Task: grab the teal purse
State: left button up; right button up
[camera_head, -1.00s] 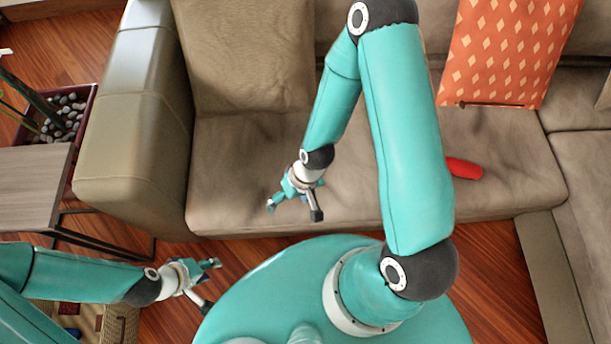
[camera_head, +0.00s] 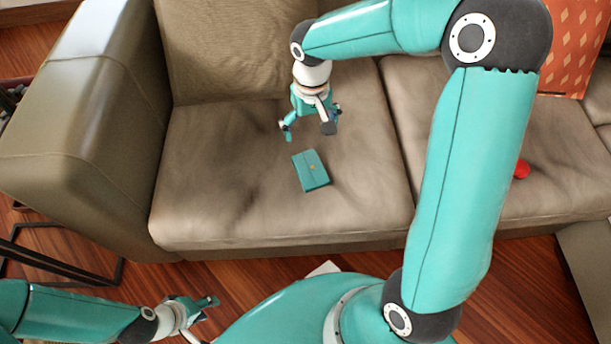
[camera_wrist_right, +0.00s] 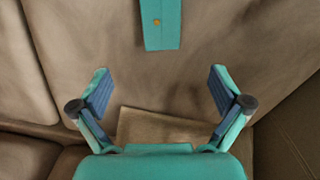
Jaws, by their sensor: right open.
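The teal purse (camera_head: 311,171) lies flat on the left seat cushion of the sofa, a small rectangle with a gold clasp. In the right wrist view the purse (camera_wrist_right: 160,25) is at the top centre, cut off by the frame edge, beyond the fingertips. My right gripper (camera_head: 309,131) hangs fingers-down above and just behind the purse, apart from it. The right wrist view shows this gripper (camera_wrist_right: 159,78) open and empty. My left gripper (camera_head: 203,319) is at the lower left, in front of the sofa, with fingers spread and nothing between them.
The brown sofa (camera_head: 200,190) has a thick armrest (camera_head: 85,120) on the left. A red object (camera_head: 522,169) lies on the right seat, partly behind my right arm. An orange patterned cushion (camera_head: 570,50) leans at the back right. The seat around the purse is clear.

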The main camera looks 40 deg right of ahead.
jog(key=b, duration=0.3)
send_over(309, 166)
notch_tip(309, 166, down, 10)
jog(key=shift+d+f, duration=0.1)
jog(key=shift+f+b, duration=1.15)
jog(key=shift+f, duration=1.45)
jog(key=shift+w, duration=0.1)
jog(key=c, duration=1.2)
